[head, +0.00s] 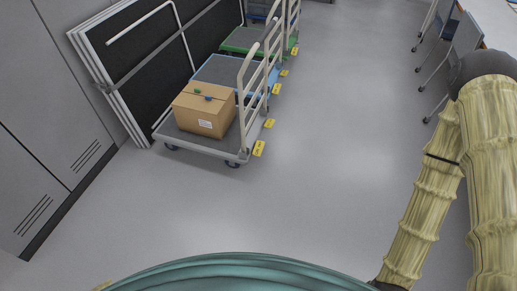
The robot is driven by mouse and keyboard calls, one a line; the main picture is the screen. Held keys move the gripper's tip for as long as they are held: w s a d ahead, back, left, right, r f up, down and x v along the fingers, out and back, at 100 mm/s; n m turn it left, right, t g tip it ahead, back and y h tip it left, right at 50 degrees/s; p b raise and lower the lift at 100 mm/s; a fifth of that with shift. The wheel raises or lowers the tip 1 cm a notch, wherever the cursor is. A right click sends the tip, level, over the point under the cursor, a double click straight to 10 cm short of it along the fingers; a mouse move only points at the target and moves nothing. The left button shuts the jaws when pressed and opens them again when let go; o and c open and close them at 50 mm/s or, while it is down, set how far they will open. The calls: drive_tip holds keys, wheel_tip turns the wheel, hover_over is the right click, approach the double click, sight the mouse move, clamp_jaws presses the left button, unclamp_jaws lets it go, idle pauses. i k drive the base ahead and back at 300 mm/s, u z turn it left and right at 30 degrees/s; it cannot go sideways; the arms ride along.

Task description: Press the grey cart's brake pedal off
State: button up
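The grey cart (172,137) stands left of centre in the head view, nearest me in a row of carts. It has a grey deck, dark wheels and a pale tubular handle (243,98) at its right end. A cardboard box (205,109) sits on its deck. A yellow piece (259,148) with dark marks is at floor level just right of the cart's near right corner. I cannot tell whether it is the brake pedal or whether it is up or down. My arm comes down the right side of the view; my gripper is out of view.
A blue cart (222,70) and a green cart (240,40) stand behind. Folded dark panels (150,60) lean left of the carts, beside grey cabinets (40,90). A table (490,20) and chairs (464,38) are at upper right. The floor (340,150) between is clear.

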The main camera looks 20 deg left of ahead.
sight(257, 149)
drive_tip(key=u, duration=0.55)
drive_tip(key=i, duration=1.15)
drive_tip(key=z, duration=0.5)
